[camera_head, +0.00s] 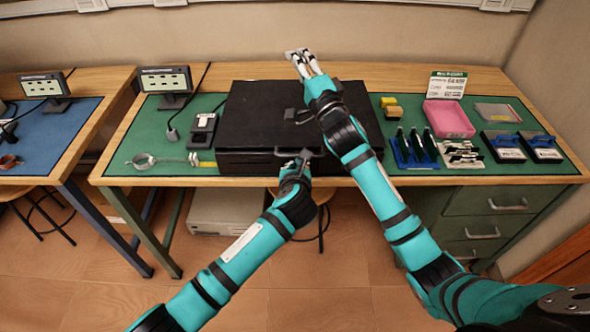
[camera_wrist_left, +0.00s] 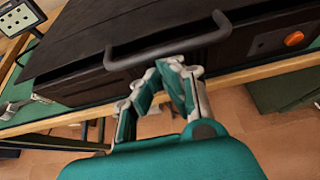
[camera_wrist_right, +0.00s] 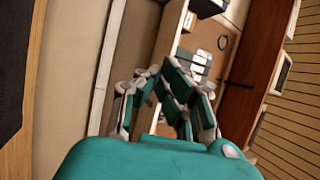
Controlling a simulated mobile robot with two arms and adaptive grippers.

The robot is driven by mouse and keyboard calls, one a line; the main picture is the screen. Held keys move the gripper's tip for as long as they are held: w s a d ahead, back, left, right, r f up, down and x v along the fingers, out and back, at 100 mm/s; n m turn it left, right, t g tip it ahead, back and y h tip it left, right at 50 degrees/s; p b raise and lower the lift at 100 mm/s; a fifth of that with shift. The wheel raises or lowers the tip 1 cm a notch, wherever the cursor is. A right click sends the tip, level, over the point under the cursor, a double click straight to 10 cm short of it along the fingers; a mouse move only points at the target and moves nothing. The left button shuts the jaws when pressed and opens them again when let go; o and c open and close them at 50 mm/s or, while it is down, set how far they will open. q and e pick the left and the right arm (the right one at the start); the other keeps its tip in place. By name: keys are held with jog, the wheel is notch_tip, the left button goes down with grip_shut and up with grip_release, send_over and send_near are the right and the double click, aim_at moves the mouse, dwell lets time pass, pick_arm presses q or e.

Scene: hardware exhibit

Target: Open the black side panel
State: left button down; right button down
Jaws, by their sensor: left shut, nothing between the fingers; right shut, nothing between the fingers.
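A black case with a flat black panel on top (camera_head: 255,105) lies on the green mat of the workbench. The panel also shows in the left wrist view (camera_wrist_left: 110,25). A dark bar handle (camera_wrist_left: 165,46) stands out from the case's front edge. My left gripper (camera_head: 304,155) is shut and empty at the front edge, close to this handle. In the left wrist view its fingertips (camera_wrist_left: 172,66) are just below the bar; I cannot tell whether they touch it. My right gripper (camera_head: 300,60) is shut and empty above the case's far edge. Its forearm hides part of the panel.
Right of the case are a pink tray (camera_head: 449,120), blue-handled tools and a small sign (camera_head: 447,85). Left are a small screen (camera_head: 166,80), a black device and a metal clamp (camera_head: 140,160). A drawer cabinet (camera_head: 490,227) stands under the bench's right end.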

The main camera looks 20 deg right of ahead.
jog(key=c, duration=1.7)
grip_release()
